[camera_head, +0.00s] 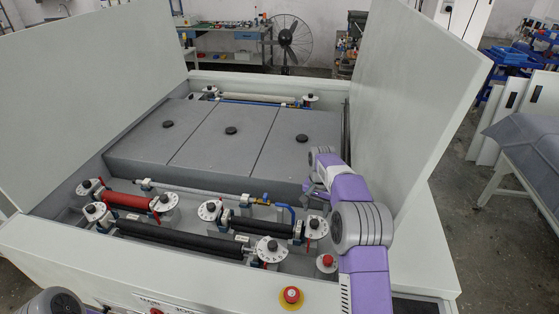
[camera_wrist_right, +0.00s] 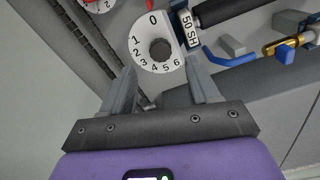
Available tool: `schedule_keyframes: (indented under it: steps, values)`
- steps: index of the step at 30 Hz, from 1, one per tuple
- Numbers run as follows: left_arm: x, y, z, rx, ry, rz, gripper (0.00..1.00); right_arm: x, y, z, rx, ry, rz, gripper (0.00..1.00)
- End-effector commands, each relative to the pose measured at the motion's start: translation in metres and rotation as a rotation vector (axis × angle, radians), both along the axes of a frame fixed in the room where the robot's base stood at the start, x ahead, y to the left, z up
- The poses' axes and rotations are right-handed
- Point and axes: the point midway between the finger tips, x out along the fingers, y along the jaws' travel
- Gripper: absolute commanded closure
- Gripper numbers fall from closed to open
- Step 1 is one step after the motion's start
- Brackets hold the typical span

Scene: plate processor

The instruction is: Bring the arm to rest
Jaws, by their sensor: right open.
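My right arm (camera_head: 362,225) reaches in from the lower right of the head view, over the right side of the open machine. My right gripper (camera_head: 312,190) is small there and partly hidden by its own wrist. In the right wrist view the gripper (camera_wrist_right: 160,85) is open, its two grey fingers apart with nothing held. A white dial (camera_wrist_right: 148,62), numbered 0 to 6 with a dark central knob, shows beyond and between the fingers; I cannot tell the gap to it. Part of my left arm (camera_head: 55,302) shows at the lower left; its gripper is out of view.
The machine's white lids (camera_head: 425,85) stand raised at both sides. Black rollers (camera_head: 180,238) and a red roller (camera_head: 127,201) with dials lie in front of grey covers (camera_head: 225,140). A red emergency button (camera_head: 291,295) sits on the front edge, near my right arm.

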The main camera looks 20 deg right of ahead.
Motion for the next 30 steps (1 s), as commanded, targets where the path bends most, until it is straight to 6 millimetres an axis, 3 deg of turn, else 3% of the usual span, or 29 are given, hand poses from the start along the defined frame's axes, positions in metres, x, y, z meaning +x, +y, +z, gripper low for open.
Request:
schedule_keyframes:
  steps: [12, 21, 30]
  values:
    - [0.0, 0.0, 0.0, 0.0, 0.0, 0.0, 0.57, -0.001, 0.0, -0.074, 0.002, 0.006, -0.002, 0.4]
    - [0.0, 0.0, -0.002, 0.0, 0.0, 0.0, 0.57, 0.001, 0.001, -0.072, 0.002, 0.001, -0.254, 0.4]
    - [0.0, 0.0, -0.002, 0.0, 0.0, 0.0, 0.57, 0.001, 0.001, -0.072, 0.001, 0.002, -0.339, 0.4]
